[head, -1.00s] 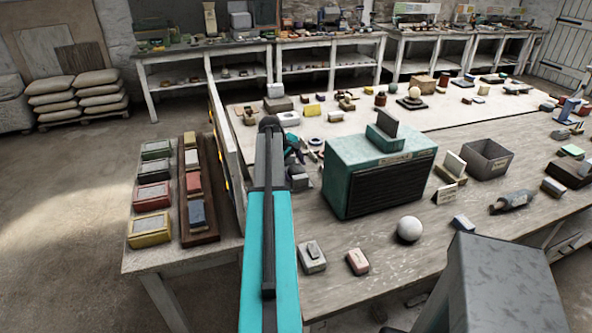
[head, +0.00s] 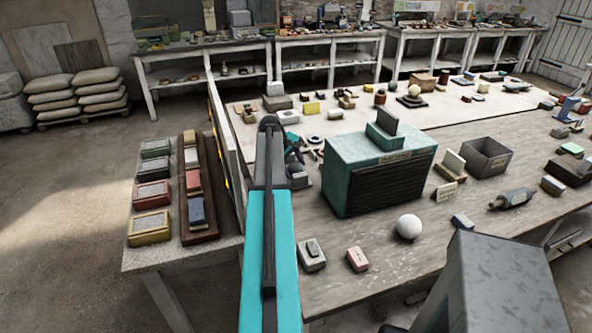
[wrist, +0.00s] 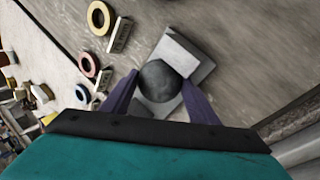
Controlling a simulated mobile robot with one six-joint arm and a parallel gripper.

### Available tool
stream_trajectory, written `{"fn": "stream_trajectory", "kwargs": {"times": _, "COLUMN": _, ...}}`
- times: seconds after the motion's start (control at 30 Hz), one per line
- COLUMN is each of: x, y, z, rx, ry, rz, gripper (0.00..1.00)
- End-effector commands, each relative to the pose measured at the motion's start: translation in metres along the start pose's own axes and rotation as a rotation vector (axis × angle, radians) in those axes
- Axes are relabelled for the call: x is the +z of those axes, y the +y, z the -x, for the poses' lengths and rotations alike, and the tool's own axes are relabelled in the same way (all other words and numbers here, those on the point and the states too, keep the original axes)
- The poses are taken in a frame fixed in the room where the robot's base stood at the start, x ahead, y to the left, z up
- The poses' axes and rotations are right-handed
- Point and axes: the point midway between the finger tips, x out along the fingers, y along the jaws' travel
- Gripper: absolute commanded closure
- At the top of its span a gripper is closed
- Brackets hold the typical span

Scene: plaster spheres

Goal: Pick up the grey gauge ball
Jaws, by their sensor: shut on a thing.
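The grey gauge ball (wrist: 159,81) is a dark grey, mottled sphere in the wrist view. It sits between the two purple fingers of my gripper (wrist: 160,88), which are shut on it. A pale grey block (wrist: 187,55) lies under or just behind the ball; I cannot tell whether they touch. In the head view my gripper (head: 293,152) is partly hidden behind my own arm, low over the bench left of the teal box, and the ball is not clear there.
The teal box (head: 345,177) with a dark grille stands close to the right of my gripper. A white ball (head: 409,226) rests in front of it. An upright board (head: 226,150) stands to the left. Rings (wrist: 98,18) and small blocks lie nearby in the wrist view.

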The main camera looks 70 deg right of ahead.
Motion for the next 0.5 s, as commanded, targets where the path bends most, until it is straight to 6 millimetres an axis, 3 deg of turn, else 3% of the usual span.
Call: {"fn": "stream_trajectory", "kwargs": {"times": 0.5, "x": -0.001, "y": 0.006, "z": 0.014, "rx": 0.001, "ry": 0.001, "rz": 0.001, "gripper": 0.90}}
